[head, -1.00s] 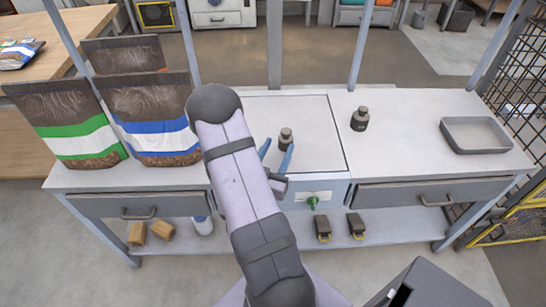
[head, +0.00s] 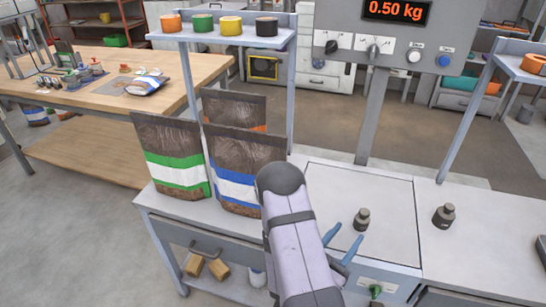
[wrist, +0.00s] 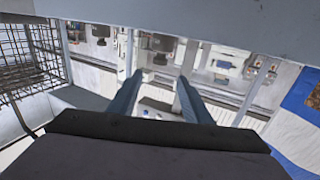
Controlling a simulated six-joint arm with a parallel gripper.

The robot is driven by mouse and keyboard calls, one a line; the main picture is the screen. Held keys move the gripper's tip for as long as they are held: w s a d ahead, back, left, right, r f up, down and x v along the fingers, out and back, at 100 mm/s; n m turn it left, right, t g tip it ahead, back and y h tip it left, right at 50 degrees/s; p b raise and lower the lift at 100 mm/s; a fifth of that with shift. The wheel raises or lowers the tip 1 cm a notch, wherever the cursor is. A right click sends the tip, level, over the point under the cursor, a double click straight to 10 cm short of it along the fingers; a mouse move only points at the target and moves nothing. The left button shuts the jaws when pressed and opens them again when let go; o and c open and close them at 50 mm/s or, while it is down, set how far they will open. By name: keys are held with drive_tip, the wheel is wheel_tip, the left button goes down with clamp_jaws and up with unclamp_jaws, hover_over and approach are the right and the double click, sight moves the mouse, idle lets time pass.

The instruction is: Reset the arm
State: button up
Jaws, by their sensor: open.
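My gripper (head: 348,234) is open over the pale scale plate (head: 330,190), with its two blue fingers apart. A small dark weight (head: 361,219) stands upright on the plate just beyond the fingertips in the head view. I cannot tell the exact gap between them. In the wrist view the fingers (wrist: 160,76) are spread with nothing held between them. My arm hides part of the bench front.
A second dark weight (head: 443,216) stands right of the plate. Green-banded (head: 175,163), blue-banded (head: 238,180) and orange-banded bags stand left. The display (head: 396,10) reads 0.50 kg. Colored rolls sit on the upper shelf (head: 225,37). A wooden table (head: 110,60) is behind left.

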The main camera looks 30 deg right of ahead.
drive_tip(key=w+a+r+n+t+y+p, duration=0.35)
drive_tip(key=w+a+r+t+y, duration=0.2)
drive_tip(key=w+a+r, duration=0.55)
drive_tip(key=w+a+r+n+t+y+p, duration=0.35)
drive_tip(key=w+a+r+t, duration=0.35)
drive_tip(key=w+a+r, duration=0.5)
wheel_tip(320, 180, down, 11)
drive_tip(key=s+a+n+g+y+b, duration=0.2)
drive_tip(key=a+g+y+b, duration=0.1)
drive_tip(key=g+y, duration=0.3)
drive_tip(key=s+a+f+n+g+y+b, duration=0.25)
drive_tip(key=s+f+g, duration=0.45)
drive_tip(key=s+f, duration=0.35)
drive_tip(key=s+n+g+b, duration=0.2)
drive_tip(key=s+g, duration=0.4)
drive_tip(key=s, duration=0.8)
wheel_tip(320, 180, up, 13)
drive_tip(key=s+d+p, duration=0.1)
drive_tip(key=p, duration=1.3)
drive_tip(key=shift+h, duration=0.45)
drive_tip(key=shift+f+g, duration=0.1)
drive_tip(key=shift+g, duration=0.15)
